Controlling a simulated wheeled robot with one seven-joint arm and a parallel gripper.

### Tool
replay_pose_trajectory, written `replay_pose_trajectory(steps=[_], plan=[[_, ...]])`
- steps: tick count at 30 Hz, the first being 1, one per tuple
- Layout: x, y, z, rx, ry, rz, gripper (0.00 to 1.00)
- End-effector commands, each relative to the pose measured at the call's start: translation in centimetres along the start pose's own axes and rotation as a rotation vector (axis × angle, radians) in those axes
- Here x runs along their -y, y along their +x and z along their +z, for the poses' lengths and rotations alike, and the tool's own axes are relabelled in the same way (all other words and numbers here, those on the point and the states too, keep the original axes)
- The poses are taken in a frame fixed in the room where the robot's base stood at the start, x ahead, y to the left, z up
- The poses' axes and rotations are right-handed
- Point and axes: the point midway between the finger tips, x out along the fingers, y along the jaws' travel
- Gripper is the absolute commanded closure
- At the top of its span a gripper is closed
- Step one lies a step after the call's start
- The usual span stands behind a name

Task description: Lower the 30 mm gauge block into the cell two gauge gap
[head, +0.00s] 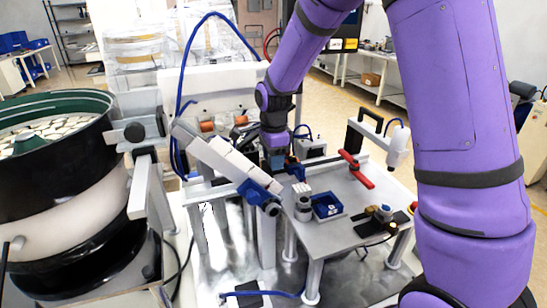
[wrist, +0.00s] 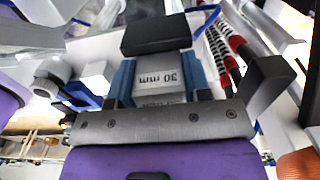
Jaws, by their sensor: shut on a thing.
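The 30 mm gauge block (wrist: 160,74) is a light grey block with "30 mm" printed in black, seen in the wrist view. My gripper (wrist: 161,82) is shut on it, with a blue finger on each side. A black piece (wrist: 156,36) lies just beyond the block's far end; I cannot tell whether they touch. In the head view my gripper (head: 278,160) points down near the lower end of the white feed track, at the back left of the work plate. The block is not clear there. I cannot make out the gauge gap in either view.
The sloped white feed track (head: 228,162) is close at the gripper's left. The work plate (head: 345,228) holds a blue tray (head: 327,206), a red-handled clamp (head: 357,170) and small parts. A bowl feeder (head: 60,150) stands at left. Red and black striped pieces (wrist: 222,55) are right of the block.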

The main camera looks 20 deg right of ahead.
Motion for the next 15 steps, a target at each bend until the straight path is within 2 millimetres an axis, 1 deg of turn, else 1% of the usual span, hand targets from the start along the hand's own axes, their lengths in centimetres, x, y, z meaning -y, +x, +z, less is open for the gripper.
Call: replay_pose_trajectory(steps=[1,3,4,5,6,7,8,15], plan=[[-0.40,0.69,-0.09,-0.003,0.000,0.015,0.83],[-0.45,0.76,-0.10,-0.003,0.000,0.017,0.83],[-0.47,0.78,-0.10,-0.003,0.000,0.017,0.49],[-0.49,0.79,-0.11,-0.004,0.000,0.018,0.42],[-0.50,0.80,-0.11,-0.004,0.000,0.019,0.33],[-0.51,0.80,-0.11,-0.004,0.000,0.019,0.27],[-0.52,0.80,-0.11,-0.004,0.000,0.019,0.26],[-0.58,0.81,-0.09,-0.004,-0.001,0.022,0.26]])
